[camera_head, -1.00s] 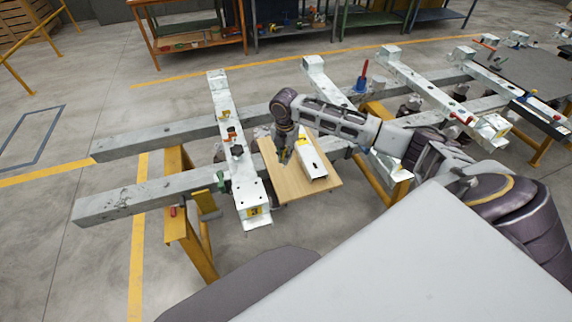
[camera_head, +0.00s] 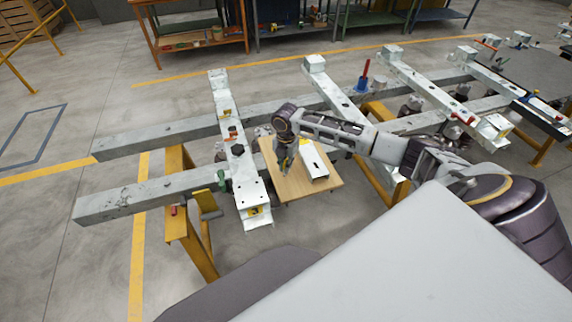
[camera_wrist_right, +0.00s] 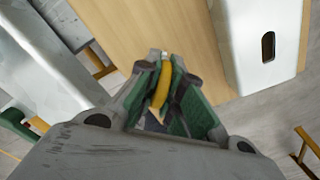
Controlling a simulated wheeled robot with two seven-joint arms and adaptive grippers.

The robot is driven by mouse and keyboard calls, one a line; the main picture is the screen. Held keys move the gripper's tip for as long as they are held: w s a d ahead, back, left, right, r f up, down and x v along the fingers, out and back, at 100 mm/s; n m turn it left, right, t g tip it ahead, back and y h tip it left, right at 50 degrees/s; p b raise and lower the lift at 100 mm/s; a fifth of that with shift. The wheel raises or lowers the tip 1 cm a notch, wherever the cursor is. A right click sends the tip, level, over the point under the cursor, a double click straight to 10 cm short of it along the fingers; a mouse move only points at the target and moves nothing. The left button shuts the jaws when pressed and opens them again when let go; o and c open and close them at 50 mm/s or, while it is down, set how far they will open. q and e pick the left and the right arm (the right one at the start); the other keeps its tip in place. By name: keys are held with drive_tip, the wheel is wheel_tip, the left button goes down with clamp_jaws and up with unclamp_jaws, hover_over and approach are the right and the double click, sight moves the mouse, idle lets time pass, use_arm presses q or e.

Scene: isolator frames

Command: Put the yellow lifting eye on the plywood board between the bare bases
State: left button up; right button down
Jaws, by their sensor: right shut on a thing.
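My right gripper (camera_head: 286,172) is over the left part of the plywood board (camera_head: 296,189). In the right wrist view its green-padded fingers (camera_wrist_right: 166,92) are shut on the yellow lifting eye (camera_wrist_right: 160,84), which shows as a curved yellow piece. I cannot tell whether the eye touches the board. The board lies across the grey rails between two white crossbars; the wrist view also shows it (camera_wrist_right: 150,30) behind the fingers. A white slotted piece (camera_head: 313,163) stands on its right part. I cannot tell which parts are the bare bases. My left gripper is not in view.
The left white crossbar (camera_head: 244,178) carries small fittings and runs close beside the board. Another white crossbar (camera_head: 326,82) stands to the right. Yellow trestles (camera_head: 190,235) hold the grey rails (camera_head: 140,195). A red-and-blue tool (camera_head: 363,78) stands farther back. Open floor lies at left.

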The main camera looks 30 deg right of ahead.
drive_tip(key=shift+f, duration=0.15)
drive_tip(key=c, duration=1.6)
unclamp_jaws()
drive_tip(key=shift+o, duration=0.2)
drive_tip(key=shift+r, duration=6.15)
drive_tip(key=shift+f, duration=0.1)
